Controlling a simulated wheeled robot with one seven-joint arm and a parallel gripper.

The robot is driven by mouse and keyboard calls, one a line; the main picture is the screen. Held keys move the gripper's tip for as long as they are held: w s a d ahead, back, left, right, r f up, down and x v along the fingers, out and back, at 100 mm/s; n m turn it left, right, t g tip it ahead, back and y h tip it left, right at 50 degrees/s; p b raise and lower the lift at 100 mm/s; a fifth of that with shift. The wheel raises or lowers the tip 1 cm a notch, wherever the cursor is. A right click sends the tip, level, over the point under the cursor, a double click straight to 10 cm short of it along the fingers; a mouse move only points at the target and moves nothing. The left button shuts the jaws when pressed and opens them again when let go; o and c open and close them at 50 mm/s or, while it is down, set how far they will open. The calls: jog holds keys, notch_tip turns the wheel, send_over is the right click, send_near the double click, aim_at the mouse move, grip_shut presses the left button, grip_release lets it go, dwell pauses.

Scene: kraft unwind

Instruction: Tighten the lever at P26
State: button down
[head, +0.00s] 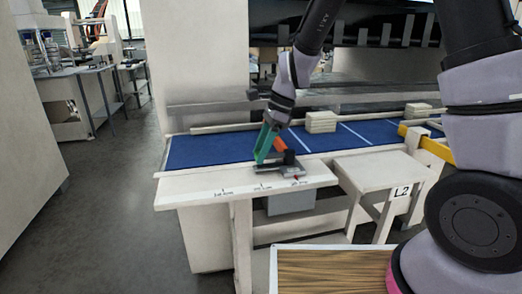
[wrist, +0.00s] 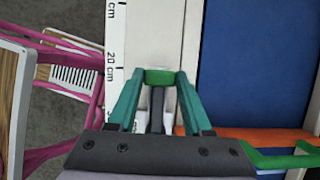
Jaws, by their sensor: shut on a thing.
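In the wrist view my gripper (wrist: 160,77) has its two teal fingers closed on the green end of a lever (wrist: 158,79). A dark bar (wrist: 157,108) runs from that green end back between the fingers. In the head view my gripper (head: 259,158) points down at the near edge of the bench, beside a dark fixture (head: 283,168). The lever's grip is hidden behind the fingers there. An orange part (head: 280,145) stands close to the fingers. A ruler strip (head: 262,188) runs along the bench front; I cannot read a P26 mark.
The bench has a blue top (head: 205,150) with pale blocks (head: 321,122) farther back. A small table marked L2 (head: 376,172) stands to the right, and a wood-topped surface (head: 330,270) is in the foreground. Open floor (head: 110,200) lies left.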

aim_at(276, 153)
jog(key=shift+c, duration=1.6)
grip_release()
jog(key=shift+w, duration=0.1)
jog(key=shift+r, duration=0.1)
jog(key=v, duration=1)
jog(key=shift+d+r, duration=0.15)
jog(key=shift+r, duration=0.15)
jog(key=shift+d, duration=0.1)
jog(key=s+d+r+n+t+h, duration=0.1)
jog(key=s+d+r+n+t, duration=0.3)
jog(key=d+r, duration=0.3)
jog(key=s+d+r+n+t+h, duration=0.1)
jog(key=s+d+r+n+t, duration=0.3)
jog(key=d, duration=1.2)
jog(key=s+r+n, duration=0.2)
jog(key=s+r, duration=0.1)
jog(key=shift+s+d+n, duration=0.25)
jog(key=shift+d+n, duration=0.05)
jog(key=shift+n, duration=0.1)
